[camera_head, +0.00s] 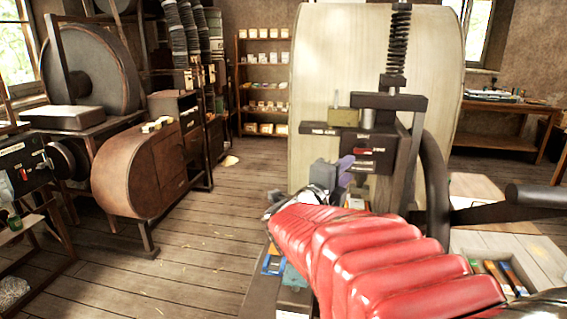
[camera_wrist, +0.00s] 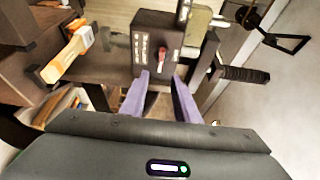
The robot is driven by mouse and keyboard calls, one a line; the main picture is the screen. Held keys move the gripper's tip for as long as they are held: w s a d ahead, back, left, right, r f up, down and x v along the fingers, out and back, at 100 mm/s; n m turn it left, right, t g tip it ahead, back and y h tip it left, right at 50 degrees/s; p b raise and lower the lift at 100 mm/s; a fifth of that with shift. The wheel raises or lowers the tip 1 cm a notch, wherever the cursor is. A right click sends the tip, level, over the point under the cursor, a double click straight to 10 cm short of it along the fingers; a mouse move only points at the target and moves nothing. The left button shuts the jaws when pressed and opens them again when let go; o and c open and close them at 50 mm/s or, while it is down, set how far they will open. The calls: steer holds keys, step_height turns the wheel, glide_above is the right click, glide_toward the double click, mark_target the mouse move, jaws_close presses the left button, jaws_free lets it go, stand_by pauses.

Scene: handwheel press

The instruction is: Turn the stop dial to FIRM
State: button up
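The stop dial is a red pointer knob (camera_wrist: 162,56) on the front of a dark box (camera_wrist: 150,28). Small pale labels stand on both sides of it, too small to read. In the head view the red knob (camera_head: 364,151) shows on the press's dark box (camera_head: 385,142). My gripper (camera_wrist: 160,76) has two purple fingers, open, with a clear gap between them. The knob appears just beyond the fingertips, centred on the gap, and I see no contact. In the head view my gripper (camera_head: 346,165) is just left of and below the knob; my red-sleeved arm hides the lower press.
A coil spring (camera_head: 400,40) and dark crossbar (camera_head: 390,102) are above the box. A big curved handwheel rim (camera_head: 434,185) stands right of it. Open floor (camera_head: 200,260) lies left.

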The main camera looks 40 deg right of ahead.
steer(key=shift+v, duration=1.05)
